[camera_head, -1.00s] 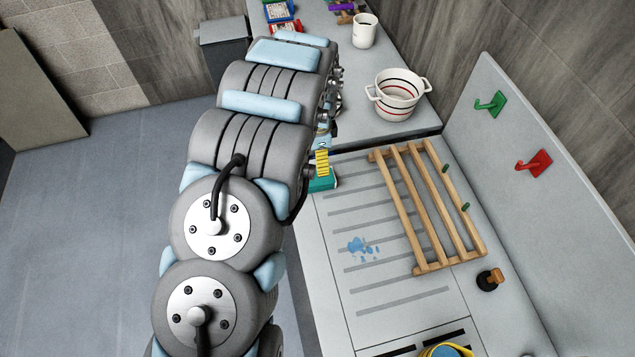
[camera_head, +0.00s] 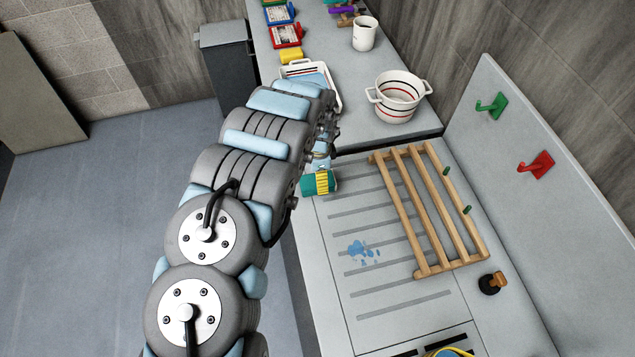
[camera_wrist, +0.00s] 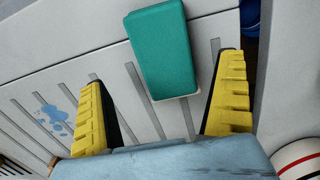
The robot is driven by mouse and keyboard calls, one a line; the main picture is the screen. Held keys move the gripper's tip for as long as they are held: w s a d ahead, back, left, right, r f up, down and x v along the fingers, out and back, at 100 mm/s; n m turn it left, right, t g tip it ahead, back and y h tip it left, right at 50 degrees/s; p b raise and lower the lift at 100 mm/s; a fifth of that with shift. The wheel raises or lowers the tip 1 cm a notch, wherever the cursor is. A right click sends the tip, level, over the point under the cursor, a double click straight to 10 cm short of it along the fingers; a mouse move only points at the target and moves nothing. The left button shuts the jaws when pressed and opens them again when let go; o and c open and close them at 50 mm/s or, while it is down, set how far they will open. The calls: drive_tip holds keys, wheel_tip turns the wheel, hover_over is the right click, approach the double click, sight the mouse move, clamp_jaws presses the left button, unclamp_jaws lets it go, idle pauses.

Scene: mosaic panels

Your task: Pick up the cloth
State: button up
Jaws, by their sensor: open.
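A pale blue patch (camera_head: 318,79) in the white tray at the back may be the cloth; my arm partly covers it, so I cannot tell for sure. My gripper (camera_wrist: 162,72) is open, with its yellow ribbed fingers spread wide apart and nothing held between them. In the head view my gripper (camera_head: 322,181) is over the left edge of the grooved drainboard. A green block with a pale underside, like a sponge (camera_wrist: 162,48), lies in line with the gap between the fingers. The sponge (camera_head: 308,187) shows partly behind the yellow finger in the head view.
The white tray (camera_head: 335,102) stands on the back counter near a striped pot (camera_head: 398,97) and a white mug (camera_head: 364,34). A wooden rack (camera_head: 425,210) fills the drainboard's right side. Blue splashes (camera_head: 362,251) mark its middle. Red and green hooks are on the wall panel.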

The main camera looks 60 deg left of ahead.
drive_tip(key=shift+w+a+f, duration=0.1)
drive_tip(key=shift+a+f, duration=0.1)
drive_tip(key=shift+f, duration=0.65)
drive_tip(key=shift+w+a+f, duration=0.1)
drive_tip(key=shift+a+f, duration=0.1)
drive_tip(key=shift+f, duration=0.65)
drive_tip(key=shift+s+f, duration=0.15)
drive_tip(key=shift+f, duration=0.7)
drive_tip(key=c, duration=1.2)
